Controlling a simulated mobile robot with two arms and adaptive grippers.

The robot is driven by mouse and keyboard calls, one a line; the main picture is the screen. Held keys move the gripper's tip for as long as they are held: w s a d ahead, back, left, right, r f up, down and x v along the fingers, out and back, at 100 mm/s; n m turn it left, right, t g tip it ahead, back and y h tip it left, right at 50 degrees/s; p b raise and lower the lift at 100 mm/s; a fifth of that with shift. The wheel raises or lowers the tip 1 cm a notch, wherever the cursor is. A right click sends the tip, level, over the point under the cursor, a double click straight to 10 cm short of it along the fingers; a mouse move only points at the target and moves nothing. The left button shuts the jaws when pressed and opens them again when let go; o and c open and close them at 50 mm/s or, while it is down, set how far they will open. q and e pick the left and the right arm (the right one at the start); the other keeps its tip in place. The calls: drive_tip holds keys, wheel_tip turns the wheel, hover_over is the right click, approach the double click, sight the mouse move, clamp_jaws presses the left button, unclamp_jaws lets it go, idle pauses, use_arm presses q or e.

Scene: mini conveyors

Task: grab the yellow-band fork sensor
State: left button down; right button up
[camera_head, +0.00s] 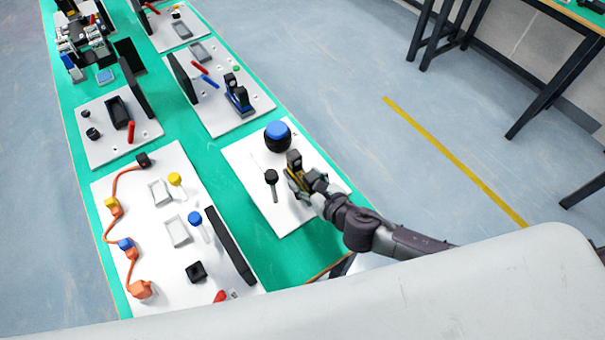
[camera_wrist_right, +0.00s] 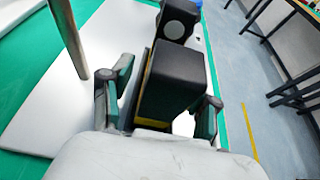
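The yellow-band fork sensor (camera_head: 294,160) is a black upright part with a yellow band, standing on the white board at the near right. In the right wrist view the sensor (camera_wrist_right: 172,78) shows as a dark block with a yellow strip on its left side. My right gripper (camera_head: 303,184) is at the sensor, with one finger on each side of it. In the wrist view its fingers (camera_wrist_right: 162,108) look spread, with a white gap between the block and the right finger. The sensor's lower part is partly hidden. My left gripper is not in view.
On the same board (camera_head: 240,155) stand a black round part with a blue top (camera_head: 278,134) and a black-topped pin (camera_head: 271,178). A blue-band fork sensor (camera_head: 238,94) is on the board behind. Another board (camera_head: 180,275) with cables and buttons lies left.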

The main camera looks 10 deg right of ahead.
clamp_jaws()
drive_tip(key=shift+r, duration=0.1)
